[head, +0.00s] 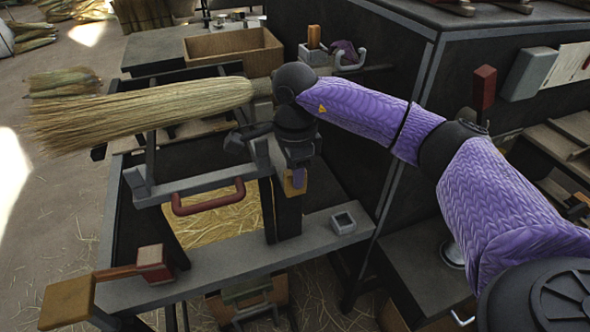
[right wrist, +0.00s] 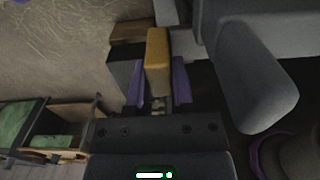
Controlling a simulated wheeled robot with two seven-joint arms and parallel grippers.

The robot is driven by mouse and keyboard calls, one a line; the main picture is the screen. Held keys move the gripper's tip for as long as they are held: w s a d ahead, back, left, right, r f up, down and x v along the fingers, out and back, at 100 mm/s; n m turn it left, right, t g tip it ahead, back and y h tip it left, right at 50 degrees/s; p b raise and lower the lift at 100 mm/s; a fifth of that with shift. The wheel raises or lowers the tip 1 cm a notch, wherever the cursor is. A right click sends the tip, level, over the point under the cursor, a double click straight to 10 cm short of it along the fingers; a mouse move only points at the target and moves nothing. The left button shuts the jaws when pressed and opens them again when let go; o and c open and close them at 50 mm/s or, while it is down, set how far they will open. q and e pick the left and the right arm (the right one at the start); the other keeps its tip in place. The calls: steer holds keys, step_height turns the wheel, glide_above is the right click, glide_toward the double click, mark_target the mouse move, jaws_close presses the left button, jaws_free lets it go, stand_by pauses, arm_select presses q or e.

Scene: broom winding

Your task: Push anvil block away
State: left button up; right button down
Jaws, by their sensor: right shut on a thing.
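My right arm reaches in from the right in the head view. Its gripper (head: 296,180) points down over the winding stand and is shut on a small yellow-orange block (right wrist: 157,62). In the right wrist view the purple finger pads (right wrist: 180,82) press on both sides of this block. In the head view the block (head: 293,188) shows just above a dark upright post (head: 288,215). I cannot tell for sure whether this is the anvil block. My left gripper is not in view.
A straw broom (head: 150,110) lies across the stand behind the gripper. A red handle (head: 208,197) is in front. A grey beam (head: 225,262) carries a small open grey box (head: 343,223) and a red-and-yellow wooden piece (head: 110,277). A dark cabinet (head: 400,110) stands right.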

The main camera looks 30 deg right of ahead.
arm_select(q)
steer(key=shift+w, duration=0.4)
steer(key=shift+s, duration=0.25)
